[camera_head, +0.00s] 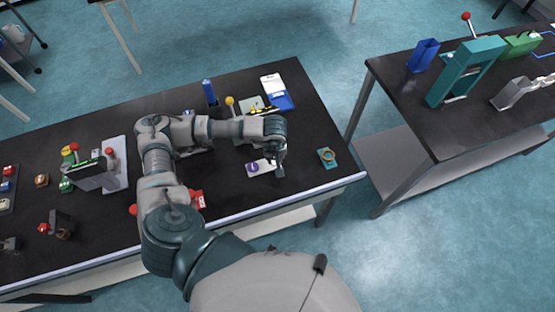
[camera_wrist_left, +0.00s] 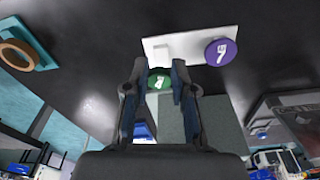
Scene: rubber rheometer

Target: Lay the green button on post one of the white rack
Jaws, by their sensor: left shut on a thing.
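The white rack (camera_head: 268,161) lies on the black bench in the head view. A purple button (camera_head: 252,168) sits at its left end. In the left wrist view the rack (camera_wrist_left: 183,42) shows a bare pale post (camera_wrist_left: 164,51) and, right of it, the purple button (camera_wrist_left: 220,52). My left gripper (camera_head: 281,169) is shut on the green button (camera_wrist_left: 159,82), which has a white mark. The button is between the fingertips, close to the bare-post side of the rack. Its height above the rack cannot be told. The head view does not show the button clearly. My right gripper is out of view.
A teal plate with a tan ring (camera_head: 328,156) lies right of the rack. A blue holder (camera_head: 283,100), a yellow-knobbed lever (camera_head: 230,101) and a blue bottle (camera_head: 209,90) stand behind. A grey device (camera_head: 94,174) is at left. The bench between rack and teal plate is clear.

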